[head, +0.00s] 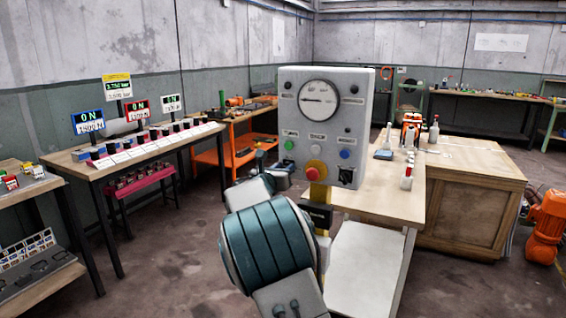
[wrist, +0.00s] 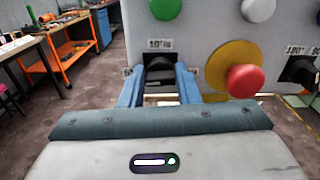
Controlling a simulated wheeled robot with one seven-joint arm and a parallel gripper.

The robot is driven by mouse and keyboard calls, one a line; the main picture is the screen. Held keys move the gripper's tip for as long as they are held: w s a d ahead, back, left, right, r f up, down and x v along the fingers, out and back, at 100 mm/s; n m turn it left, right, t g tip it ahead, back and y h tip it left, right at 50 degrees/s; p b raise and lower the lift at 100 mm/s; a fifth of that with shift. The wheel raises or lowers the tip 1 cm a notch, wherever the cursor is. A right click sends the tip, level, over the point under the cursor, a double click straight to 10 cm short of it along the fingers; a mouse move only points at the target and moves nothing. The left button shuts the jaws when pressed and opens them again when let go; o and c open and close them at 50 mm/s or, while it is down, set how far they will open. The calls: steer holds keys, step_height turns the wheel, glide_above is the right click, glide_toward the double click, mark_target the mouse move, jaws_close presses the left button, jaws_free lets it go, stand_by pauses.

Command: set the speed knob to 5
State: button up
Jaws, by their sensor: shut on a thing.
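A grey control box (head: 355,120) stands upright at the centre of the head view, with a round dial (head: 318,99) on its face. In the wrist view, my gripper (wrist: 158,88) has its two blue fingers on either side of a black knob (wrist: 159,70) at the box's lower left, and is shut on it. A small label (wrist: 160,44) sits above this knob, only partly legible. The knob's pointer and setting cannot be read. In the head view, my wrist and gripper hide this knob. A second black knob (head: 346,176) is at the lower right.
A red mushroom button (head: 315,170) on a yellow disc sits right of my gripper, also in the wrist view (wrist: 245,84). Green (head: 289,144), white (head: 316,148) and blue (head: 344,154) buttons sit above. A wooden bench (head: 380,203) stands behind, right.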

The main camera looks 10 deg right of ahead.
steer(key=shift+n+p, duration=0.45)
steer(key=shift+n, duration=0.15)
steer(key=o, duration=1)
steer(key=v, duration=1.3)
steer(key=shift+s+a+b, duration=0.3)
steer(key=shift+b, duration=0.05)
